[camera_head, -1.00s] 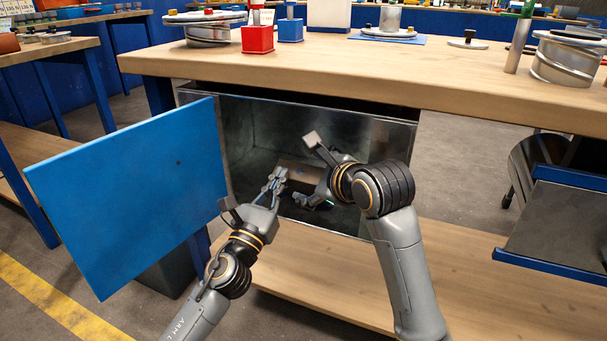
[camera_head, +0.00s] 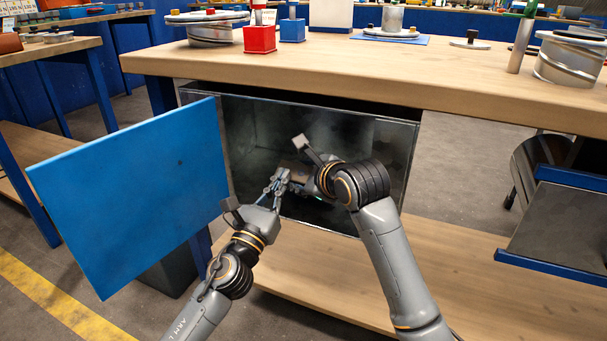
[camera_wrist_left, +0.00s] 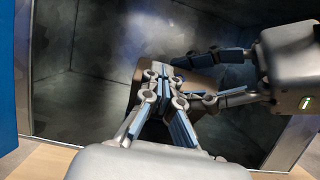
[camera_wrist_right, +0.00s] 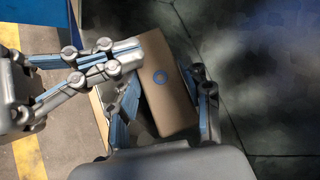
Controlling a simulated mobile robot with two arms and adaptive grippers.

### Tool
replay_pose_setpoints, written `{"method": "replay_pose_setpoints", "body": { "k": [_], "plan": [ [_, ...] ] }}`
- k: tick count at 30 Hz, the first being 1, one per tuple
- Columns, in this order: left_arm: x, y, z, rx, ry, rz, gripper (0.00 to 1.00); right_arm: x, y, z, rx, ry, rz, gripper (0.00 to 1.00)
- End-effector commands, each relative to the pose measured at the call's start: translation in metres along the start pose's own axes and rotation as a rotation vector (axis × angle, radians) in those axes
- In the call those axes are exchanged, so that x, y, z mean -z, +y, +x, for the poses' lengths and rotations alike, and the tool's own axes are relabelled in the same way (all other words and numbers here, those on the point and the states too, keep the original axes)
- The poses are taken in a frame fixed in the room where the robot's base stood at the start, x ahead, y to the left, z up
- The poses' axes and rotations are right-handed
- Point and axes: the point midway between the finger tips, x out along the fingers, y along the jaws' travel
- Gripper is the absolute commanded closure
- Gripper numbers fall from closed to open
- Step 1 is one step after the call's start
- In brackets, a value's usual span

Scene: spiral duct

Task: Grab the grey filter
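A brownish-grey box with a blue ring on its face, apparently the grey filter (camera_wrist_right: 172,100), is inside the dark metal cabinet. It also shows in the left wrist view (camera_wrist_left: 205,75), partly hidden by both grippers. My right gripper (camera_wrist_right: 167,78) has its fingers spread on either side of the box; I cannot tell whether they touch it. In the head view the right gripper (camera_head: 292,176) is mostly hidden by its wrist. My left gripper (camera_head: 281,174) has its fingers together with nothing seen between them. Its tips (camera_wrist_left: 160,72) are close to the box's near end.
The metal cabinet (camera_head: 400,165) opens under the wooden workbench (camera_head: 330,65). Its blue door (camera_head: 130,190) stands open at the left. The bench's wooden lower shelf (camera_head: 320,290) lies below. Red (camera_head: 259,39) and blue (camera_head: 292,31) holders and metal duct parts stand on top.

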Motion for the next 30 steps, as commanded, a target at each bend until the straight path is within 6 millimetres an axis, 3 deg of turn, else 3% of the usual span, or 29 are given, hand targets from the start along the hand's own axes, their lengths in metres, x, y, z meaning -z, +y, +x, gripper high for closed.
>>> {"method": "replay_pose_setpoints", "body": {
  "k": [3, 13, 22, 26, 30],
  "plan": [
    [0.005, -0.001, -0.001, 0.001, 0.008, -0.001, 1.0, 0.0, 0.001, 0.0, -0.001, -0.002, 0.004, 0.88],
    [-0.01, 0.001, 0.004, 0.001, 0.001, 0.004, 1.0, 0.0, 0.001, 0.0, -0.001, -0.001, 0.004, 0.89],
    [-0.011, 0.0, 0.002, 0.0, -0.001, 0.001, 1.0, 0.0, 0.001, 0.001, -0.002, 0.0, 0.004, 0.89],
    [-0.011, 0.0, -0.012, 0.001, 0.001, 0.0, 1.0, 0.001, 0.001, 0.001, -0.003, 0.0, 0.004, 0.89],
    [-0.01, 0.0, -0.041, 0.0, 0.003, -0.001, 1.0, 0.001, 0.002, 0.001, -0.004, 0.001, 0.004, 0.89]
  ]
}}
